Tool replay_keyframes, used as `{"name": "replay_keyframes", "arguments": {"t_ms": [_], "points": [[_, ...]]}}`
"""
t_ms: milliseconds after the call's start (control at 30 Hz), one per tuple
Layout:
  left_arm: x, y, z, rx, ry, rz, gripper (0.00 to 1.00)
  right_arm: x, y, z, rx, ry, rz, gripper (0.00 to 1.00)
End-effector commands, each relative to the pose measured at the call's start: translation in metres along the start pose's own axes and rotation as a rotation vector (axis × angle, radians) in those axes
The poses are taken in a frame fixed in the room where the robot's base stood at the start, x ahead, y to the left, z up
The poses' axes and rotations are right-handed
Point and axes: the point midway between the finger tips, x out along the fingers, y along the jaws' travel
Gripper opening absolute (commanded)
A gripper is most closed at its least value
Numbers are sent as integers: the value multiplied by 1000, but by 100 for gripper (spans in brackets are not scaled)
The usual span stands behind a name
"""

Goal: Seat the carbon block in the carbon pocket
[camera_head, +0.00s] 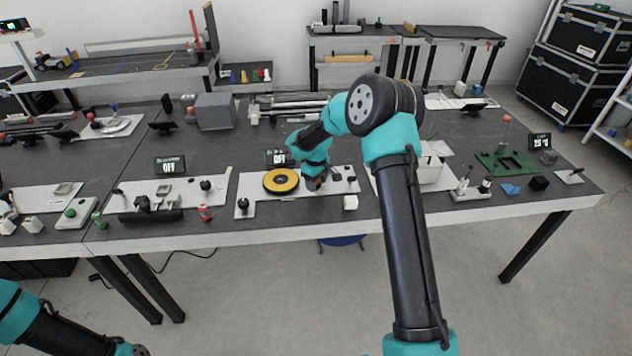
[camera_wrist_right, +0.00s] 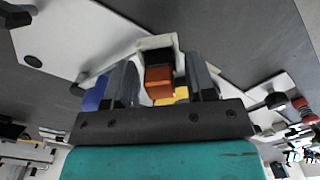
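My right gripper (camera_head: 315,183) is low over a white board behind the front edge of the bench, just right of a yellow ring with a dark centre (camera_head: 281,181). In the right wrist view its two grey fingers (camera_wrist_right: 161,75) stand on either side of a black and copper-orange block (camera_wrist_right: 160,80), perhaps the carbon block, with a white squared frame (camera_wrist_right: 157,42) around its top. I cannot tell whether the fingers touch it. I cannot make out the carbon pocket. My left arm shows at the lower left; its gripper is out of view.
A small white block (camera_head: 350,202) lies right of my right gripper. A display reading OFF (camera_head: 276,157) stands behind the ring.

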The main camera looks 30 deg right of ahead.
Motion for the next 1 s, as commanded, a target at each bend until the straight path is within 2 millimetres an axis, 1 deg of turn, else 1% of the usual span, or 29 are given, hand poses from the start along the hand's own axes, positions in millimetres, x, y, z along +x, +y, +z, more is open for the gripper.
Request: {"name": "replay_keyframes", "arguments": {"t_ms": [267, 367, 467, 567, 900, 1000], "points": [[0, 0, 0, 0, 0, 0, 43, -1, 0, 0, 0, 0, 0, 51], [0, 0, 0, 0, 0, 0, 43, -6, 0, 0, 0, 1, 1, 51], [0, 0, 0, 0, 0, 0, 43, -15, 0, 0, 0, 1, 1, 51], [0, 0, 0, 0, 0, 0, 43, -30, 0, 0, 0, 3, 2, 51], [0, 0, 0, 0, 0, 0, 43, -94, 0, -1, 0, 3, 2, 51], [0, 0, 0, 0, 0, 0, 43, -108, 0, -1, 1, 2, 2, 51]]}}
